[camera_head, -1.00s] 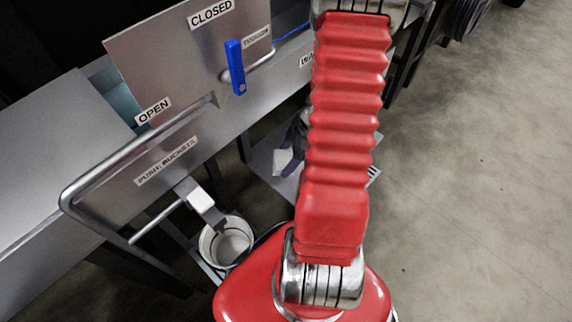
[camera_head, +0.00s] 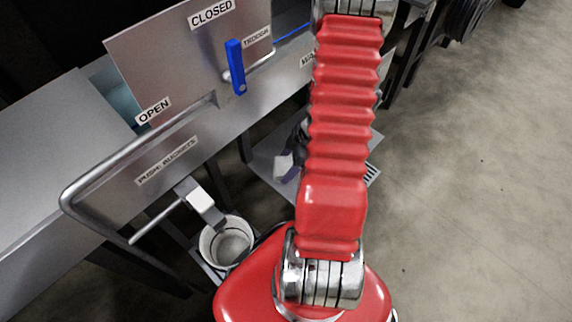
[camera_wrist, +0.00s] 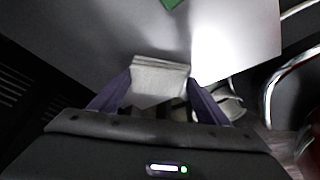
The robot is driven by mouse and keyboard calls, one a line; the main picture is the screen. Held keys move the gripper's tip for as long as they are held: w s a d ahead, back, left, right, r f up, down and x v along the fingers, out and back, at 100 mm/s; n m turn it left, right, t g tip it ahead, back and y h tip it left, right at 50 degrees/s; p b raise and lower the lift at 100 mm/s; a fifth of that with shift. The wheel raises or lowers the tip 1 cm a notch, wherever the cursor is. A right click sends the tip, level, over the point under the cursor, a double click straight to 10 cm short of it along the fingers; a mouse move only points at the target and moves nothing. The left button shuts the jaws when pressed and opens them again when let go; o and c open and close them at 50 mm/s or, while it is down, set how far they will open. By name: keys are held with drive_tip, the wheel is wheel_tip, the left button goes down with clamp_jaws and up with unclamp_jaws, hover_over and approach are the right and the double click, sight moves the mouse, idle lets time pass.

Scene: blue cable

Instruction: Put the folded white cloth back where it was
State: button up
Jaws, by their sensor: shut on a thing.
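The folded white cloth (camera_wrist: 158,76) is between the two purple fingers of my gripper (camera_wrist: 160,86) in the wrist view. My gripper is shut on it, with its folded edge facing away from the wrist. In the head view, part of my gripper (camera_head: 287,168) shows left of the red arm, low beside the metal bench.
A grey metal bench with a panel marked open and closed (camera_head: 175,55) and a blue lever (camera_head: 235,67) stands at left. A bent rail (camera_head: 120,160) juts out from it. A white bucket (camera_head: 228,243) stands near my base. A green patch (camera_wrist: 172,3) shows at the wrist view's top. Floor at right is clear.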

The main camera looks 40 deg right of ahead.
drive_tip(key=shift+f, duration=0.1)
drive_tip(key=o, duration=1)
drive_tip(key=v, duration=1.2)
drive_tip(key=shift+a, duration=0.1)
idle(0.5)
